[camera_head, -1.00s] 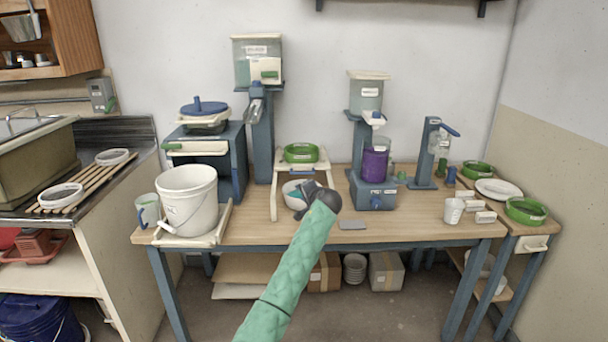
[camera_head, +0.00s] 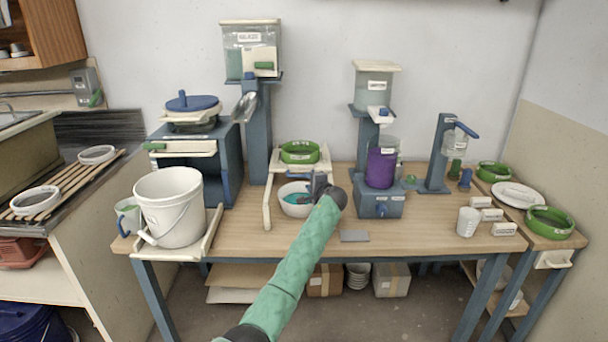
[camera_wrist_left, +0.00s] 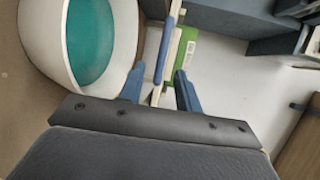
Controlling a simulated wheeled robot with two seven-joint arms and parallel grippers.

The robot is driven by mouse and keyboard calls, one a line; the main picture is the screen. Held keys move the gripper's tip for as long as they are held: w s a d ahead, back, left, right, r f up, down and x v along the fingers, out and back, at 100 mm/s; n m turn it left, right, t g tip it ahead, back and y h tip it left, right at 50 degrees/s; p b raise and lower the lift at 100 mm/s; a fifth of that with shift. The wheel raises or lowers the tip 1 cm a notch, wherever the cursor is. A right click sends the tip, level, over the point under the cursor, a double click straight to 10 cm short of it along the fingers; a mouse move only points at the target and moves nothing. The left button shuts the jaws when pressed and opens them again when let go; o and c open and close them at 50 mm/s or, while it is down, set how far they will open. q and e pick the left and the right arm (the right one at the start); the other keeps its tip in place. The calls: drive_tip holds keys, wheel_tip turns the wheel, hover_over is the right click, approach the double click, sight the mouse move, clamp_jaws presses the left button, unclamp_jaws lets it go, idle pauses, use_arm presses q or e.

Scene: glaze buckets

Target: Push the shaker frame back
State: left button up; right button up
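The white shaker frame (camera_head: 268,193) stands mid-table with a green-rimmed sieve (camera_head: 300,152) on top and a blue bar (camera_head: 297,175) along its front. A white bowl of teal glaze (camera_head: 293,204) sits beneath it. My left gripper (camera_head: 319,180) is at the front right of the frame, just right of the bowl. In the left wrist view, its two blue fingers (camera_wrist_left: 160,88) are apart with nothing clearly gripped. The blue bar (camera_wrist_left: 166,48) lies just beyond the gap; I cannot tell whether they touch. The bowl (camera_wrist_left: 60,70) is left of the fingers. My right gripper is out of view.
A white bucket (camera_head: 170,205) stands at the left on a tray. A blue dispenser holding a purple container (camera_head: 380,167) stands close to the right of my gripper. A grey plate (camera_head: 354,236) lies near the front edge. The front-middle tabletop is mostly clear.

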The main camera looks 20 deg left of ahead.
sight(302, 176)
use_arm(q)
drive_tip(key=p+x, duration=0.1)
drive_tip(key=x, duration=0.5)
drive_tip(key=shift+a+r, duration=0.1)
drive_tip(key=shift+r, duration=0.1)
drive_tip(key=shift+w+a+f, duration=0.2)
drive_tip(key=shift+w+a, duration=0.2)
drive_tip(key=shift+w, duration=0.1)
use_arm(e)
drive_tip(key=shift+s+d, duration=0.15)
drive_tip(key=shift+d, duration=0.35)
use_arm(q)
clamp_jaws()
